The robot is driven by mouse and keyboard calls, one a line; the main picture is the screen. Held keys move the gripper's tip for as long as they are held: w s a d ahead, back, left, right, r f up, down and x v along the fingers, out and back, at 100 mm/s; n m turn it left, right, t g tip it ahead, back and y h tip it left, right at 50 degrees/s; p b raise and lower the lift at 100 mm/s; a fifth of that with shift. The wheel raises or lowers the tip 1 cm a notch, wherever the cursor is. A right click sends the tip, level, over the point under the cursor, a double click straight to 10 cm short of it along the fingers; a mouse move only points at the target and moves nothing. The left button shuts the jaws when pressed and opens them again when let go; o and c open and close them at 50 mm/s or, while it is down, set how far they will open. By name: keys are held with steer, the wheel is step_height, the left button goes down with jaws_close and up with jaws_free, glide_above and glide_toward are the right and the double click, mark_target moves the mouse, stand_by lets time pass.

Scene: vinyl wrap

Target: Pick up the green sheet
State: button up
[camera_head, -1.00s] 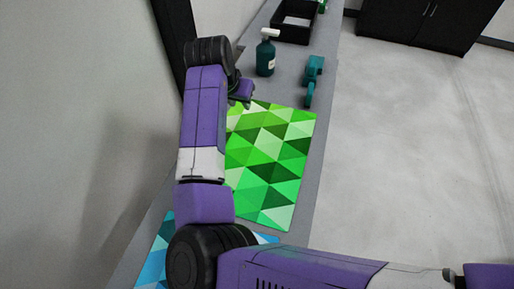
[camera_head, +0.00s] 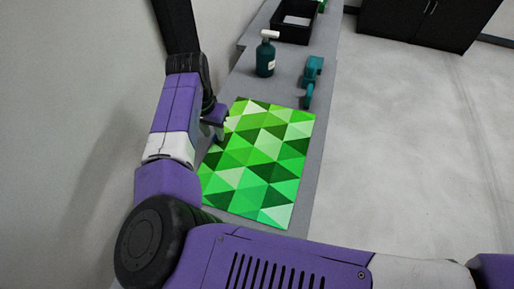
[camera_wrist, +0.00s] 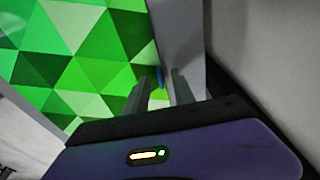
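The green sheet (camera_head: 262,160) has a pattern of triangles in light and dark green. It lies flat on the grey counter, and its left edge is partly hidden by my arm in the head view. It also fills the upper left of the wrist view (camera_wrist: 75,60). My gripper (camera_wrist: 161,82) is open, with its two fingers apart and nothing visibly held. The fingers point at the sheet's edge, one over the green and one over the grey counter. I cannot tell whether they touch it. In the head view my gripper (camera_head: 214,132) is at the sheet's upper left edge.
A dark teal spray bottle (camera_head: 265,56) and a teal tool (camera_head: 311,80) stand beyond the sheet on the counter (camera_head: 285,88). A black open box (camera_head: 296,32) is farther back. A wall (camera_head: 80,110) runs along the left. Open floor lies to the right.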

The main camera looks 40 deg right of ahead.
steer(key=shift+f, duration=0.3)
jaws_close()
stand_by(1.2)
